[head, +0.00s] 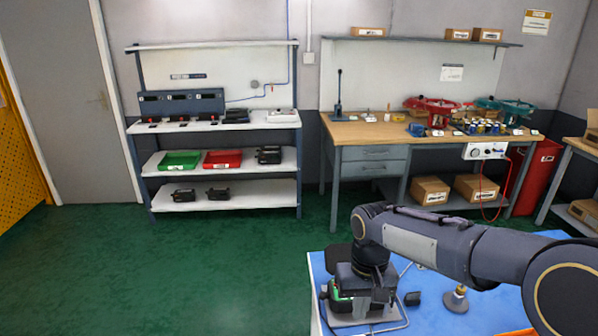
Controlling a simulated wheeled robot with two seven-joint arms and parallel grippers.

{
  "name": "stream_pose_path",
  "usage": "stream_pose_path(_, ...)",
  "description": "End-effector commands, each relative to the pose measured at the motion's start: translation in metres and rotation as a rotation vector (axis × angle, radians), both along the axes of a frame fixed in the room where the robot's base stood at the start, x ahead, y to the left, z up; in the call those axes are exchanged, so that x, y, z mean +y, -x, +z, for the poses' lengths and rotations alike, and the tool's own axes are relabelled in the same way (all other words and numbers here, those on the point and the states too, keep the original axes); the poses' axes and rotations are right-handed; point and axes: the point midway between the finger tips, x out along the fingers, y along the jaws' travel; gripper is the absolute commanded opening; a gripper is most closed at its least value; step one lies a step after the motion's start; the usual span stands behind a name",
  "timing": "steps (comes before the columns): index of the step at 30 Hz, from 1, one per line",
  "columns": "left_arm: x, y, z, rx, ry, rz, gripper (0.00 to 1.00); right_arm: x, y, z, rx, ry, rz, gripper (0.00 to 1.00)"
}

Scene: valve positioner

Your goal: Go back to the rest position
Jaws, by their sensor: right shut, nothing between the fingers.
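My right arm reaches in from the right over the blue-topped table (315,270). My right gripper (366,285) points down at the end of it, over a dark device (337,303) with a green part, on a light plate (362,319). The fingertips are hard to make out against the dark device, and I cannot tell whether they touch it. The gripper is shut with nothing held. My left gripper is not in view.
A small black block (412,299) and a brass-coloured knobbed part (457,299) stand on the blue table, right of the device. A wooden workbench (370,133) and a white shelf unit (225,195) stand behind. The green floor at left is clear.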

Motion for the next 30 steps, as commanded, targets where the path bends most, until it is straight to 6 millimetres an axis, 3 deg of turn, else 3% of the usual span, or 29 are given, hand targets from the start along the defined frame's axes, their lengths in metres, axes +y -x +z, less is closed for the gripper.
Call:
stream_pose_path(3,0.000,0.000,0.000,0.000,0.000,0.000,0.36,-0.025,0.031,0.021,-0.056,-0.095,-0.039,0.00)
stream_pose_path(9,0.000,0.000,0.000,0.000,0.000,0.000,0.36,-0.055,0.103,0.044,-0.208,-0.251,-0.097,0.00)
stream_pose_path(15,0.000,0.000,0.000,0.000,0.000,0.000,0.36,-0.062,0.169,0.043,-0.382,-0.323,-0.150,0.00)
stream_pose_path(18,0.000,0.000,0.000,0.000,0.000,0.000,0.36,-0.061,0.190,0.036,-0.451,-0.332,-0.168,0.00)
stream_pose_path(23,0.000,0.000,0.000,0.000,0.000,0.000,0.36,-0.058,0.207,0.028,-0.513,-0.331,-0.184,0.00)
stream_pose_path(30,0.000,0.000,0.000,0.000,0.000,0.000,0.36,-0.057,0.210,0.025,-0.524,-0.330,-0.187,0.00)
